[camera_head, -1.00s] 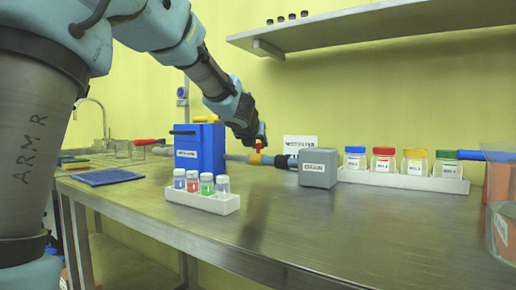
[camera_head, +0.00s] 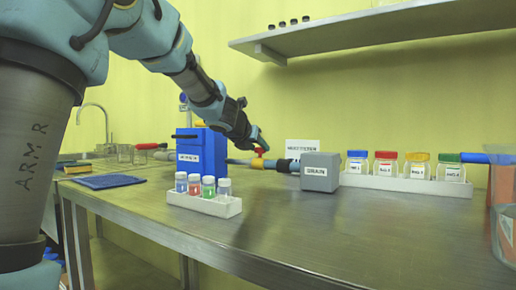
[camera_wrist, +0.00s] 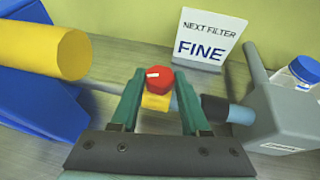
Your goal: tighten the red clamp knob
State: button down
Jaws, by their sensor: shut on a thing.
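The red clamp knob (camera_wrist: 158,77) is faceted, with a white mark on its top. It sits on a yellow clamp body (camera_wrist: 156,101) on a horizontal pipe. In the wrist view my gripper (camera_wrist: 160,74) has one green finger on each side of the knob, shut on it. The head view shows the small knob (camera_head: 261,151) at the tip of my gripper (camera_head: 260,142), above the yellow fitting (camera_head: 257,162). The fingers hide part of the pipe.
A blue box (camera_head: 203,155) stands left of the clamp, a grey DRAIN box (camera_head: 320,172) right of it. A NEXT FILTER FINE sign (camera_wrist: 207,40) stands behind. A vial rack (camera_head: 228,207) and a bottle tray (camera_head: 400,184) are nearby.

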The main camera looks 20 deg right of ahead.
jog(key=shift+w, duration=0.1)
jog(key=m+g, duration=0.1)
jog(key=m+g+h, duration=0.2)
jog(key=shift+w+a+r+p, duration=0.1)
jog(key=shift+w+a+p, duration=0.15)
jog(key=shift+w+p, duration=0.1)
jog(key=m+g+h+p, duration=0.1)
jog(key=m+g+p, duration=0.1)
jog(key=m+g, duration=0.1)
jog(key=shift+w+r+p, duration=0.1)
jog(key=shift+p, duration=0.3)
jog(key=shift+m+g+h+p, duration=0.3)
jog(key=shift+m+g+p, duration=0.3)
jog(key=shift+g+p, duration=0.15)
jog(key=shift+g, duration=0.25)
jog(key=shift+c, duration=1.9)
grip_release()
jog(key=shift+f, duration=0.2)
jog(key=v, duration=1)
jog(key=shift+a+r, duration=0.2)
jog(key=shift+a, duration=0.1)
